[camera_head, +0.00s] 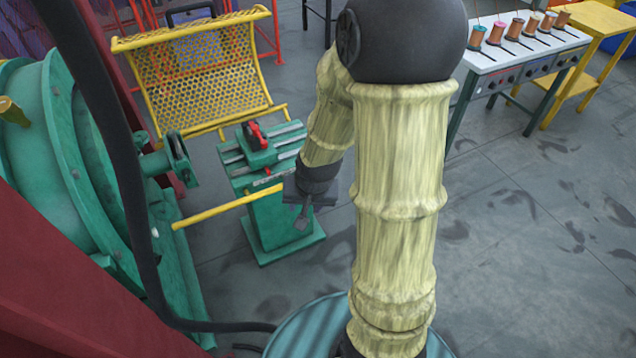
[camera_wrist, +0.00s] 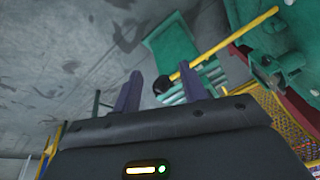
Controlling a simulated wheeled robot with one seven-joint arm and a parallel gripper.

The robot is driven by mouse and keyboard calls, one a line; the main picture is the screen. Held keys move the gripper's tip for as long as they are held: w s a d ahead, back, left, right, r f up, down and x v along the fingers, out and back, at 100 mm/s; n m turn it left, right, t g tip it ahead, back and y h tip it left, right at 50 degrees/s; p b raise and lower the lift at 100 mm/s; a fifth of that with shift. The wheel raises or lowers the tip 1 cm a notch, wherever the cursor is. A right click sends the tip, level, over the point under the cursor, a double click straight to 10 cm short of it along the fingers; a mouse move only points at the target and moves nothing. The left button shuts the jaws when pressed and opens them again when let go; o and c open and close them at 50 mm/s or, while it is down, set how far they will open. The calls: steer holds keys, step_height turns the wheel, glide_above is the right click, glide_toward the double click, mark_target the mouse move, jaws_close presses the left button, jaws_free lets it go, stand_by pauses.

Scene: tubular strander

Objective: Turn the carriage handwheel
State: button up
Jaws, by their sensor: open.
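The green carriage (camera_head: 255,152) with a red-and-black part on top sits on a green pedestal (camera_head: 272,215). A dark round part (camera_wrist: 162,85), probably the carriage handwheel, shows beyond and between my fingers in the wrist view. I cannot make out its rim or spokes. In the head view it is not clearly visible, and my gripper and wrist cover that side of the carriage. My gripper (camera_head: 302,212) points down at the right side of the pedestal. In the wrist view my gripper (camera_wrist: 161,68) has its two fingers apart, and I see no contact with the round part.
A yellow bar (camera_head: 225,208) reaches from the carriage toward the large green machine (camera_head: 85,170) at left. A yellow mesh guard (camera_head: 195,75) stands behind. A table of spools (camera_head: 530,55) stands at back right. The floor right of the pedestal is clear.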

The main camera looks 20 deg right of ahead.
steer(key=w+d+f+m+t+y+b, duration=0.1)
steer(key=w+d+f+m+t+b, duration=0.2)
steer(key=f+b, duration=0.45)
steer(key=w+f+m+t+y+b, duration=0.15)
steer(key=w+f+m+b, duration=0.35)
steer(key=f, duration=0.5)
steer(key=w+d+f+m+t+y+b, duration=0.1)
steer(key=w+d+f+m+b, duration=0.1)
steer(key=f+m+b, duration=0.45)
steer(key=w+d+f+m+t+h+b, duration=0.1)
steer(key=d+f+m+t+b, duration=0.1)
steer(key=d+m+t+b, duration=0.2)
steer(key=w+d+f+m+t+h+b, duration=0.2)
steer(key=d+m+t+b, duration=0.3)
steer(key=d+m, duration=0.3)
steer(key=shift+w+d+m, duration=0.3)
steer(key=shift+d+m, duration=0.05)
steer(key=shift+d, duration=0.3)
steer(key=shift+w, duration=0.1)
steer(key=w+b, duration=0.1)
steer(key=w, duration=0.4)
steer(key=w+b, duration=0.2)
steer(key=w, duration=0.4)
steer(key=w+b, duration=0.2)
steer(key=w, duration=0.3)
steer(key=shift+w+a+f, duration=0.1)
steer(key=shift+w+a, duration=0.1)
steer(key=shift+a, duration=0.15)
steer(key=shift+w, duration=0.4)
steer(key=shift+c, duration=0.4)
